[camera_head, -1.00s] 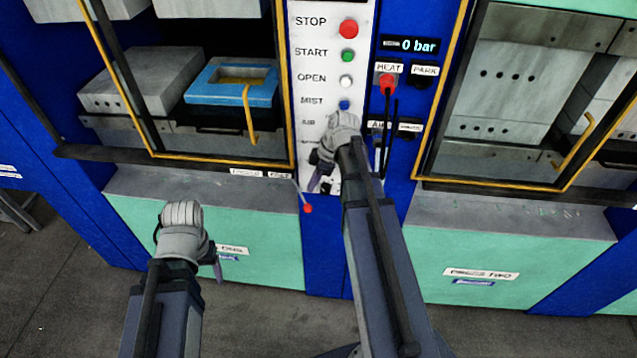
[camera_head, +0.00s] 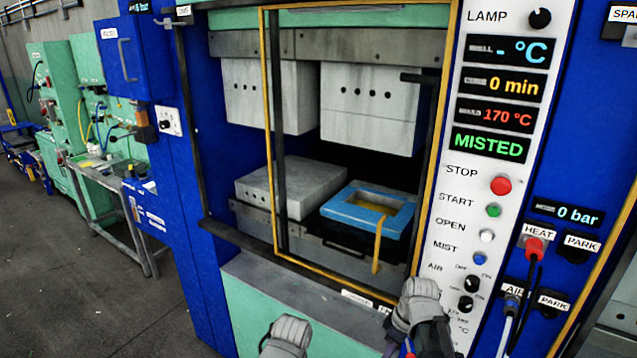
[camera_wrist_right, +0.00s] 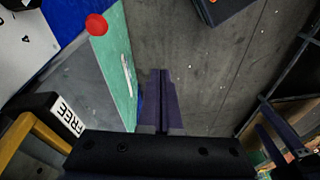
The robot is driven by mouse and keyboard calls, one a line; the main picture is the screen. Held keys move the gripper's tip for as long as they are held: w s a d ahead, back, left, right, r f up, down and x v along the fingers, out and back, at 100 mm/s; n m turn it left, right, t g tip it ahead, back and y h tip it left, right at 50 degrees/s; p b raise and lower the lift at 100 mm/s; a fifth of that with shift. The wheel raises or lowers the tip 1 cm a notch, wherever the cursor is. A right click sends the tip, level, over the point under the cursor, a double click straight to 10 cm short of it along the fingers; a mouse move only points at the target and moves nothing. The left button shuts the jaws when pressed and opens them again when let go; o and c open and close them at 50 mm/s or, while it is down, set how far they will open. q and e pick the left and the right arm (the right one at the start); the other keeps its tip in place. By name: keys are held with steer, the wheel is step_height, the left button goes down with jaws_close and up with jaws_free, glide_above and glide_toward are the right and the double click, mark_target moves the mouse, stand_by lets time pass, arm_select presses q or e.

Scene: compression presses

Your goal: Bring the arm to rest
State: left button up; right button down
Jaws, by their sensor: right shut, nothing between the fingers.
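My right arm's grey wrist (camera_head: 418,305) shows in the head view at the bottom, in front of the lower left edge of the white control panel (camera_head: 447,225). In the right wrist view my right gripper (camera_wrist_right: 161,100) has its two dark fingers together with nothing between them, above the grey floor and beside the green press front (camera_wrist_right: 118,65). My left arm's grey wrist (camera_head: 287,335) shows at the bottom edge of the head view, in front of the green press front. The left fingers are out of the picture.
The press stands open behind its yellow-edged frame (camera_head: 268,130). A blue frame (camera_head: 345,210) and a grey block (camera_head: 285,190) lie inside. Hoses hang from the HEAT (camera_head: 536,247) and AIR (camera_head: 512,303) ports. A grey bench (camera_head: 105,180) stands left, with open floor before it.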

steer(key=s+a+f+m+h+b, duration=0.1)
steer(key=s+a+f+m+b, duration=0.1)
steer(key=s+a, duration=0.3)
steer(key=s+a+f+m+h+b, duration=0.1)
steer(key=s+a+f+m+h, duration=0.1)
steer(key=s+a, duration=0.3)
steer(key=a+f+m, duration=0.1)
steer(key=a, duration=0.1)
steer(key=shift+s+a+m+g+h+b, duration=0.25)
steer(key=shift+a+m+g+h+b, duration=0.05)
steer(key=shift+a+m+b, duration=0.1)
